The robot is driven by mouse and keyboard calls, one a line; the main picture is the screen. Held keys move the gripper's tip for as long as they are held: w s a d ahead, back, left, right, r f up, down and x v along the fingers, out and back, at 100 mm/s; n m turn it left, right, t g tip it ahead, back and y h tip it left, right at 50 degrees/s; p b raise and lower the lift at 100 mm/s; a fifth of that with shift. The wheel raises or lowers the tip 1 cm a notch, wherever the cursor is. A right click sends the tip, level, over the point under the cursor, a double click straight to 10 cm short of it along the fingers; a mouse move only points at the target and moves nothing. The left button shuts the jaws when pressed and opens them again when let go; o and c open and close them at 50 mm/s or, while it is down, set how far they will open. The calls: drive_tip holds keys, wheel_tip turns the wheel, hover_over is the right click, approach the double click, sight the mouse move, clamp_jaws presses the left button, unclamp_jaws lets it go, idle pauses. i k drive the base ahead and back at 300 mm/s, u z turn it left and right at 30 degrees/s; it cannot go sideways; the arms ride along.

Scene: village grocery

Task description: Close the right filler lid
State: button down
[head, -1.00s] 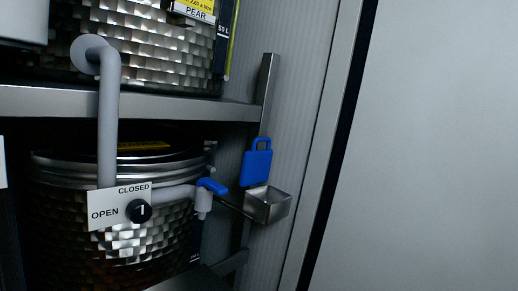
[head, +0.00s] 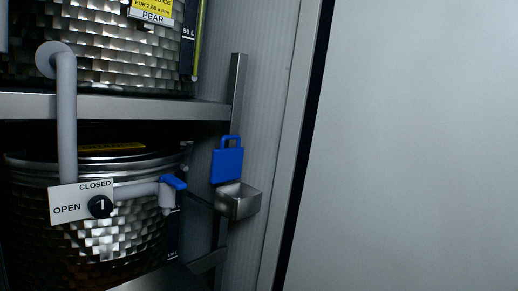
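A blue flap with a loop handle (head: 227,162) stands upright behind a small square metal cup (head: 237,202) at the side of the rack, in the middle of the head view. It looks like a lid raised off the cup, whose open top shows. A blue-handled tap (head: 172,183) is just left of the cup, on a grey pipe (head: 67,125). A white plate marked OPEN and CLOSED (head: 70,208) with a black knob (head: 100,206) sits on the pipe. I cannot tell if this is the right filler. My gripper is not in view.
A dimpled steel drum (head: 95,237) stands behind the pipe, and another drum labelled PEAR (head: 95,50) stands on the metal shelf (head: 140,108) above. A metal post (head: 235,90) rises behind the blue flap. A large plain grey panel (head: 410,150) fills the right side.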

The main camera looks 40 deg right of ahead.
sight(227, 163)
drive_tip(key=z, duration=0.7)
drive_tip(key=k, duration=0.9)
drive_tip(key=z, duration=0.05)
drive_tip(key=i, duration=1.35)
drive_tip(key=u, duration=0.8)
drive_tip(key=i, duration=0.55)
drive_tip(key=u, duration=0.2)
